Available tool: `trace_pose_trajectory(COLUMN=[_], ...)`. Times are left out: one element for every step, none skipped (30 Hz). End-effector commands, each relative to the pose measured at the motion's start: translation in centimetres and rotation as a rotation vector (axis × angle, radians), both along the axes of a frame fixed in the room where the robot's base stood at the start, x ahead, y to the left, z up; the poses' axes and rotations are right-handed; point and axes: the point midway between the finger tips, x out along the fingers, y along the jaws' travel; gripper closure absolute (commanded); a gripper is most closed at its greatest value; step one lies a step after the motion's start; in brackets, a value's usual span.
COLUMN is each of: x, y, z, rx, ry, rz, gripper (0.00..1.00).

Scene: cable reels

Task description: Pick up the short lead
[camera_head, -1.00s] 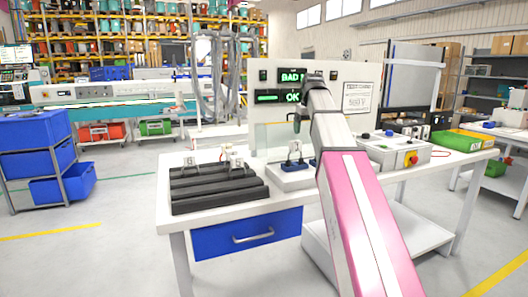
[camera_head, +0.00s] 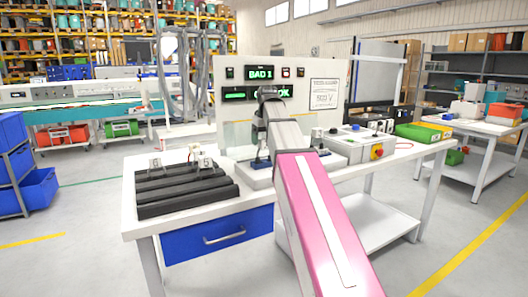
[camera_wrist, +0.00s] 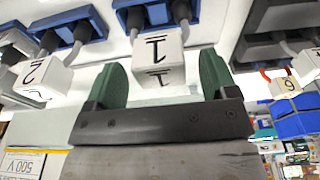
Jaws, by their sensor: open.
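My gripper (camera_wrist: 163,75) has two green fingers. They stand apart on either side of a white tag marked 1 (camera_wrist: 158,50), with a gap visible at each side. This tag hangs on a grey lead at a blue connector (camera_wrist: 155,12). A white tag marked 2 (camera_wrist: 42,80) with its lead and blue connector (camera_wrist: 68,25) is to the left. In the head view my arm hides most of the gripper, which is down by the blue connectors (camera_head: 261,164) on the bench. I cannot tell from the tags which lead is short.
A black grooved rack (camera_head: 185,190) at the bench's left holds leads with white tags (camera_head: 205,162); one tag reads 6 (camera_wrist: 287,87). The test panel (camera_head: 330,72) stands behind, its display reading BAD 1 (camera_head: 261,73). A control box (camera_head: 357,147) is to the right.

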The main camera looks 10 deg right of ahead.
Motion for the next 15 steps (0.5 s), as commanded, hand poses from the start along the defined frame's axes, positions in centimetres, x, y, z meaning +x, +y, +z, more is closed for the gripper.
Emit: trace_pose_trajectory(x=[-0.1, 0.0, 0.1, 0.1, 0.2, 0.2, 0.3, 0.3, 0.3, 0.3, 0.3, 0.3, 0.3, 0.3, 0.3], y=[0.1, 0.1, 0.1, 0.1, 0.1, 0.2, 0.2, 0.2, 0.2, 0.2, 0.2, 0.2, 0.2, 0.2, 0.2], z=[-0.9, -1.3, -1.7, -2.0, -2.3, -2.5, -2.6, -2.6, -2.6, -2.6, -2.6, -2.6, -2.6, -2.5, -2.5], rx=[-0.001, 0.000, 0.000, 0.000, 0.000, 0.000, 0.000, 0.000, 0.000, 0.000, 0.000, 0.000, 0.000, 0.000, 0.000], ry=[0.002, 0.001, 0.001, 0.001, 0.001, 0.001, 0.001, 0.000, 0.000, 0.000, 0.000, 0.000, 0.000, 0.000, 0.000], rz=[0.000, 0.000, 0.000, 0.000, 0.000, 0.000, 0.000, 0.000, 0.000, 0.000, 0.000, 0.000, 0.000, 0.000, 0.000], gripper=[0.21, 0.21, 0.21, 0.21, 0.21, 0.21, 0.21, 0.21, 0.21, 0.21, 0.21, 0.21, 0.25, 0.34, 0.47])
